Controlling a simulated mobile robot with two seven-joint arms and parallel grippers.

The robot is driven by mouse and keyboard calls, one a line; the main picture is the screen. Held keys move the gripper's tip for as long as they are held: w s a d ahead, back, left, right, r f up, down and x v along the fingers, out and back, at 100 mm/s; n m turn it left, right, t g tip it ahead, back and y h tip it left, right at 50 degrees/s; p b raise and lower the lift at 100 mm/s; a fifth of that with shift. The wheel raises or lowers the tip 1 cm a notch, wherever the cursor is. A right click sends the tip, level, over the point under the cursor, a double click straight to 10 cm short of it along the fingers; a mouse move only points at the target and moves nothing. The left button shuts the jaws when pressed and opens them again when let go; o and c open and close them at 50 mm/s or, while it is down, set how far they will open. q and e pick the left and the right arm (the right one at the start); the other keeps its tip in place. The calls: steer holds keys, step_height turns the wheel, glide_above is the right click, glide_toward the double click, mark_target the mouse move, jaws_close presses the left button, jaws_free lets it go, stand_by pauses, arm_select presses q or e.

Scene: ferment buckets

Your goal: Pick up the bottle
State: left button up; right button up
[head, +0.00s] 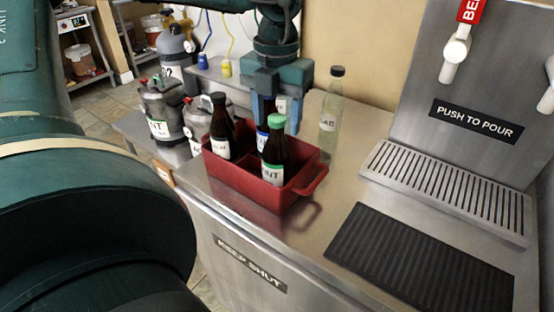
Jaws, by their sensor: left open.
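My left gripper (275,112) points down over the back of a red crate (293,197) on the steel counter. Its blue fingers are apart, around or just in front of or behind a dark bottle (262,140) with a blue-and-white label; the green-capped bottle partly hides this, so I cannot tell which. A brown bottle with a black cap (220,128) stands in the crate's left part. A brown bottle with a green cap (276,152) stands at its front right. A clear bottle with a dark cap (329,118) stands on the counter behind the crate. My right gripper is out of view.
A black ribbed mat (420,262) and a metal drip tray (447,190) lie to the right, below a tap panel (476,118). Grey kegs (163,108) stand at the left. Bare counter lies between crate and mat. My arm covers the left side.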

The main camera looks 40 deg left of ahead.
arm_select(q)
steer(key=shift+f, duration=0.7)
steer(key=shift+c, duration=0.4)
jaws_close()
steer(key=shift+r, duration=0.1)
